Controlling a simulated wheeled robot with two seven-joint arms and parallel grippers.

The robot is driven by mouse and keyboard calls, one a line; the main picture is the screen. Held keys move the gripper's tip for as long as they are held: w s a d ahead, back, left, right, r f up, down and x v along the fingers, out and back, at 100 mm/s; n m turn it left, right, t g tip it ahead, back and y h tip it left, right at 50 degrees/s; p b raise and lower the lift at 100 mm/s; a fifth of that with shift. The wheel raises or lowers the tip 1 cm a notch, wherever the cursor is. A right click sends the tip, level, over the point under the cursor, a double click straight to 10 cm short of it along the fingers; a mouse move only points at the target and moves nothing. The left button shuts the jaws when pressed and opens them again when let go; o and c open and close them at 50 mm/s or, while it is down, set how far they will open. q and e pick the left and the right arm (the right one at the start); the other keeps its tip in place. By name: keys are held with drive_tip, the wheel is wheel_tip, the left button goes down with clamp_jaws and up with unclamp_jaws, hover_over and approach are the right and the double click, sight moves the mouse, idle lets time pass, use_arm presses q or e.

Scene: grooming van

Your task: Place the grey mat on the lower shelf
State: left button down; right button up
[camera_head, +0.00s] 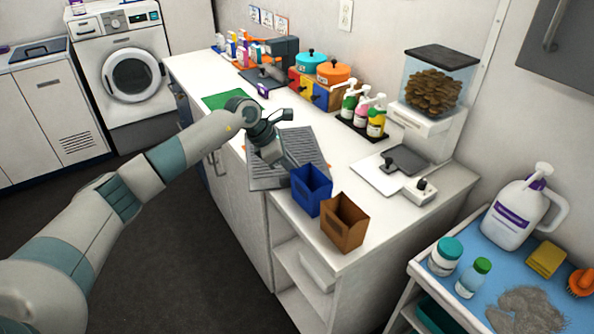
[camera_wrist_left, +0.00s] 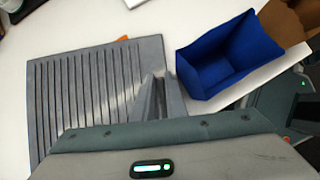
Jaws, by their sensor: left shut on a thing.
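The grey mat (camera_head: 308,150) is a flat ribbed slab at the counter's front edge, its near-left corner reaching past that edge. My left gripper (camera_head: 272,155) is shut on the mat. In the left wrist view the fingers (camera_wrist_left: 160,103) close on the edge of the mat (camera_wrist_left: 85,85) nearest the blue bin. I cannot tell whether the mat still touches the counter. Open shelves (camera_head: 300,268) show in the counter's near end, below the bins; the lower shelf area (camera_head: 297,308) is partly cut by the frame bottom. My right gripper is not in view.
A blue bin (camera_head: 311,190) stands close beside the mat, with a brown bin (camera_head: 344,222) to its right. A green mat (camera_head: 225,100) lies farther back. A scale (camera_head: 390,172) and pump bottles (camera_head: 362,115) stand behind. The dark floor (camera_head: 190,270) before the counter is clear.

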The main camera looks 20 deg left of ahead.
use_arm(q)
drive_tip(key=c, duration=2)
unclamp_jaws()
drive_tip(key=shift+c, duration=0.2)
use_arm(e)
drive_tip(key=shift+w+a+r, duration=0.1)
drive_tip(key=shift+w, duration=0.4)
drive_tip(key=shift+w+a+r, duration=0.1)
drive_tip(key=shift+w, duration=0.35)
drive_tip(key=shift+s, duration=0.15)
